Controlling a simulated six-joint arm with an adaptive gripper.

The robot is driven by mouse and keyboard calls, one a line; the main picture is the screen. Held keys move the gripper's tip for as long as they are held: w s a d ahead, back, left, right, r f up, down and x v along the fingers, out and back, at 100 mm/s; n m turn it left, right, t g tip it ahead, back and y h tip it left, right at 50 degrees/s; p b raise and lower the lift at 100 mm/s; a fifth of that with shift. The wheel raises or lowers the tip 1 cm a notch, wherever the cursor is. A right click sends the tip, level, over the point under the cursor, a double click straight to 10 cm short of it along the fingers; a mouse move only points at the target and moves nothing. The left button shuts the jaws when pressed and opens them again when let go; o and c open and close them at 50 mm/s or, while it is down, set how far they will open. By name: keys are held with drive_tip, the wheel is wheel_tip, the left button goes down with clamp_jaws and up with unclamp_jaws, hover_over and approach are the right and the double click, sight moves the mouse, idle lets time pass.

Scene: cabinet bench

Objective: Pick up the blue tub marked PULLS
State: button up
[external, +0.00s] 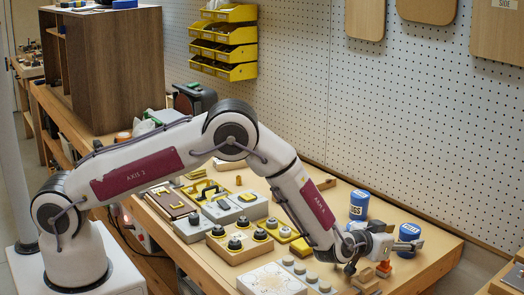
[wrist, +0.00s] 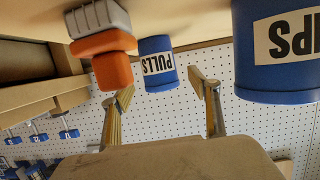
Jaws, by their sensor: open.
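The blue tub marked PULLS (wrist: 158,66) has a white label and shows upside down in the wrist view. It lies ahead of the gap between my fingers, apart from them. In the external view a blue tub (external: 409,231), which appears to be the same one, stands at the right of the bench, partly covered by my gripper. My gripper (external: 398,252) is open and empty, low over the bench. Its two fingers (wrist: 164,90) show spread in the wrist view.
Another labelled blue tub (external: 359,200) stands to the left; it is close in the wrist view (wrist: 285,75). Control boxes (external: 240,243) crowd the bench left of my gripper. A pegboard (external: 320,110) stands behind.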

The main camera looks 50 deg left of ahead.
drive_tip(key=shift+x, duration=1.9)
drive_tip(key=shift+r, duration=0.1)
drive_tip(key=c, duration=1.3)
